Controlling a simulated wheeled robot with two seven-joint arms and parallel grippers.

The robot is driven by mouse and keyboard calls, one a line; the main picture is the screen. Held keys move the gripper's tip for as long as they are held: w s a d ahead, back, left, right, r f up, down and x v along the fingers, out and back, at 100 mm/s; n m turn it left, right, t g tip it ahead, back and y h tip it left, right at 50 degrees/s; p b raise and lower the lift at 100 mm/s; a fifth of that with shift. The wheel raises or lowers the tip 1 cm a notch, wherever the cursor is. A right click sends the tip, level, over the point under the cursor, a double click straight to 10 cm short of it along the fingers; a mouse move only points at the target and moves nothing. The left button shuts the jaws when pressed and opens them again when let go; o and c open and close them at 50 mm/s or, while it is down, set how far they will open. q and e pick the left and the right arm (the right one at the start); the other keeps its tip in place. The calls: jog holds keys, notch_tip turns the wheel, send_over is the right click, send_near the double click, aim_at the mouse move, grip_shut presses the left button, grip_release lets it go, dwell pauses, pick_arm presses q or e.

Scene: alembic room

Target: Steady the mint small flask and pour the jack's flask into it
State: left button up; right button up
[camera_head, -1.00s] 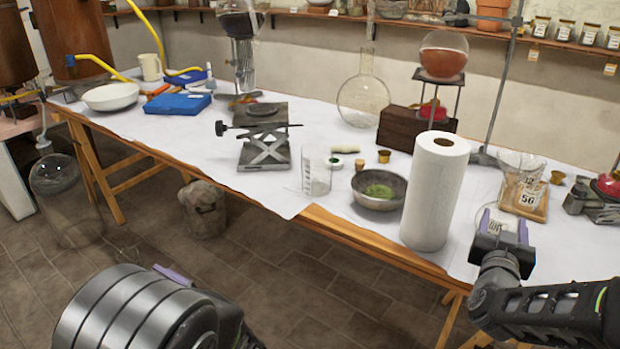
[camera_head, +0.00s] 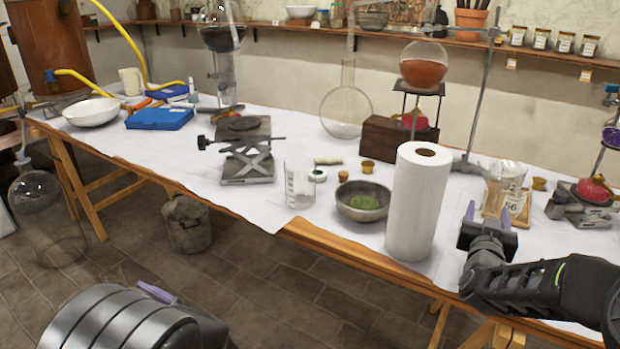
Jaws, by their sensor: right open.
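I cannot make out a mint small flask in this view. The lab jack (camera_head: 247,150) stands left of the table's middle with a dark disc on top and no flask on it. My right gripper (camera_head: 488,222) is open over the table's front right, right of the paper roll, with nothing visible between its fingers. My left arm fills the bottom left corner. Only a purple tip of my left gripper (camera_head: 157,291) shows behind it, so its jaws are hidden.
A paper roll (camera_head: 417,205) stands by the front edge. Left of it are a metal bowl (camera_head: 362,200) and a clear beaker (camera_head: 300,184). Behind, a round flask of orange liquid (camera_head: 424,66) sits on a stand.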

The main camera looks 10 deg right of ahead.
jog(key=x, duration=0.5)
jog(key=shift+w+d, duration=0.15)
jog(key=shift+w, duration=0.15)
grip_shut()
dwell(0.4)
